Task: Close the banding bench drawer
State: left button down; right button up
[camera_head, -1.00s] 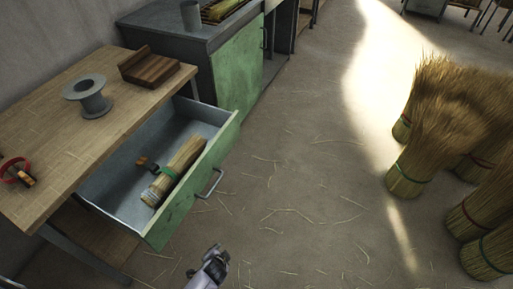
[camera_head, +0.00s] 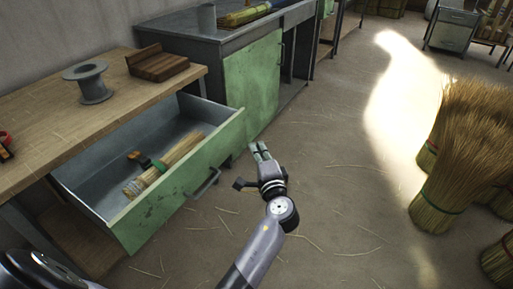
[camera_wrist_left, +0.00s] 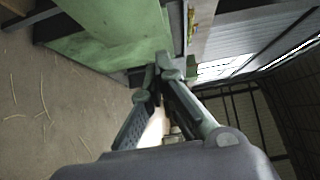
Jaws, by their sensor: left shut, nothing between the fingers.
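The banding bench drawer (camera_head: 188,185) is pulled well out, with a green front, grey inside and a metal bar handle (camera_head: 204,184). A straw bundle (camera_head: 163,165) and a small dark tool with an orange part (camera_head: 139,158) lie inside it. My left gripper (camera_head: 259,147) is shut and empty, in front of and to the right of the drawer front, apart from the handle. In the left wrist view the two fingers (camera_wrist_left: 157,75) meet at their tips, with a green panel (camera_wrist_left: 120,30) beyond. My right gripper is not in view.
The wooden bench top (camera_head: 50,125) carries a grey spool (camera_head: 89,84) and a wooden block (camera_head: 158,66). A green-fronted cabinet (camera_head: 252,85) stands just beyond the drawer. Straw bundles (camera_head: 455,165) stand at right. The floor between is open, with loose straw.

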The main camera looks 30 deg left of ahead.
aim_at(235, 120)
pick_arm(q)
jog(key=shift+s+a+b+x, duration=0.1)
jog(key=shift+s+a+x, duration=0.25)
jog(key=shift+x, duration=1.55)
jog(key=shift+s+a+b+x, duration=0.1)
jog(key=shift+s+a+x, duration=0.2)
jog(key=shift+x, duration=1.6)
jog(key=shift+s+a+b+x, duration=0.1)
jog(key=shift+s+a+x, duration=0.25)
jog(key=shift+x, duration=1.55)
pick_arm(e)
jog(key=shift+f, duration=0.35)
pick_arm(q)
jog(key=shift+w+a, duration=0.1)
